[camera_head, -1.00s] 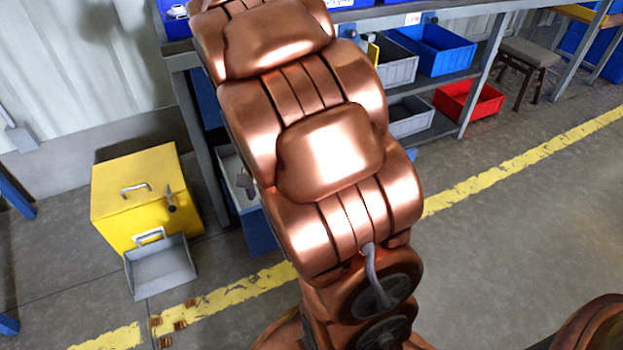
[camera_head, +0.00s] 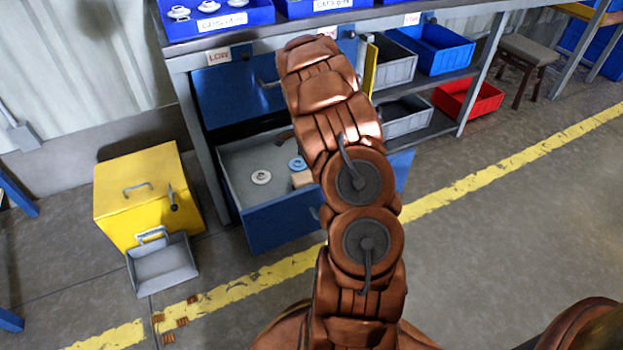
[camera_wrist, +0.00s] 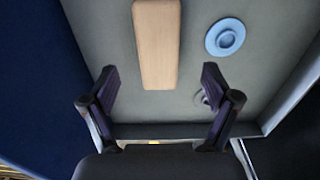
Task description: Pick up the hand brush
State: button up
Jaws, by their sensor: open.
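A pale wooden bar, which looks like the back of the hand brush (camera_wrist: 157,45), lies in an open grey-lined drawer. Its bristles are not visible. In the head view a small tan end of the brush (camera_head: 301,179) shows beside my arm, which hides the rest. My gripper (camera_wrist: 160,85) is open and empty in the wrist view, its fingers spread on either side of the brush's near end. The brush is ahead of the fingertips, and I see no contact. In the head view my arm hides the gripper.
The open blue drawer (camera_head: 283,222) also holds a white ring-shaped part (camera_head: 261,177) and a blue one (camera_head: 297,163); the blue one (camera_wrist: 226,37) is right of the brush. Drawer walls surround them. A yellow box (camera_head: 140,190) with a grey dustpan (camera_head: 162,265) stands left.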

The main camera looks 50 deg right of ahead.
jog(key=shift+d+f+b, duration=0.1)
jog(key=shift+f+b, duration=0.3)
jog(key=shift+f, duration=1.1)
jog(key=f, duration=0.1)
jog(key=f+b, duration=0.1)
jog(key=f, duration=0.1)
jog(key=f+b, duration=0.1)
jog(key=f, duration=0.1)
jog(key=shift+s+d, duration=0.15)
jog(key=shift+s, duration=0.15)
jog(key=shift+c, duration=0.4)
jog(key=c, duration=1.3)
jog(key=shift+r, duration=0.15)
notch_tip(320, 180, up, 10)
jog(key=p, duration=0.3)
